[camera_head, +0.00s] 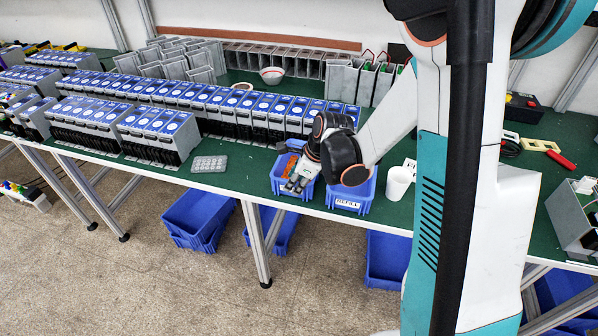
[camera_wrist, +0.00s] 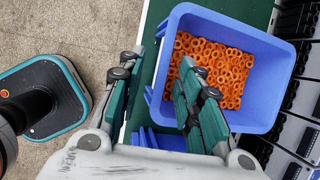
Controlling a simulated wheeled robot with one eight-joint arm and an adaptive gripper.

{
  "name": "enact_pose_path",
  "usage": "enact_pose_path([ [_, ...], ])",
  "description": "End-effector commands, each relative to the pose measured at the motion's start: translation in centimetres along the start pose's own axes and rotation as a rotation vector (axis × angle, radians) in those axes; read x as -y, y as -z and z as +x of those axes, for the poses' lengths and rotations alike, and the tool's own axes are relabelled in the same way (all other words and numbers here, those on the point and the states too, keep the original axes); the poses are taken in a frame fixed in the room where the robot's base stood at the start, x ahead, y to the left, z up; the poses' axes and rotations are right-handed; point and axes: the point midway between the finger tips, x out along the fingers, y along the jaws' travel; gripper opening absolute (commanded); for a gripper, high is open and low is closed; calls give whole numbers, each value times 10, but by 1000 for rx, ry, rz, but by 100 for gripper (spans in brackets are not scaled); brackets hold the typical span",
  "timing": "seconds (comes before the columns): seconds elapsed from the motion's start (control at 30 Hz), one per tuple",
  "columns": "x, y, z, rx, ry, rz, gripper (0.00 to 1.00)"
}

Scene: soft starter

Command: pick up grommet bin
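The grommet bin is a blue open bin (camera_wrist: 262,117) holding many orange rings (camera_wrist: 213,70) in the wrist view. In the head view the bin (camera_head: 279,174) stands at the table's front edge, partly hidden by my gripper (camera_head: 296,185). My gripper (camera_wrist: 158,68) is open. In the wrist view one finger lies outside the bin's left wall and the other over its inside, above the rings, so the wall appears between them. I cannot tell whether either finger touches the bin.
Another blue bin (camera_head: 350,196) stands just right, under my wrist. A white cup (camera_head: 398,183) is beyond it, and a grey tray (camera_head: 209,164) lies to the left. Rows of blue-fronted units (camera_head: 257,112) stand behind. Blue crates (camera_head: 198,218) sit under the table.

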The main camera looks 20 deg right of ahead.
Motion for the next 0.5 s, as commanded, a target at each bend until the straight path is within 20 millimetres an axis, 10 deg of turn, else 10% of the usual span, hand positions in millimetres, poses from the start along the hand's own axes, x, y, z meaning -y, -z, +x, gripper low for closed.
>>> enact_pose_path([
  [0.5,2,-3,50,0,0,-1,32],
])
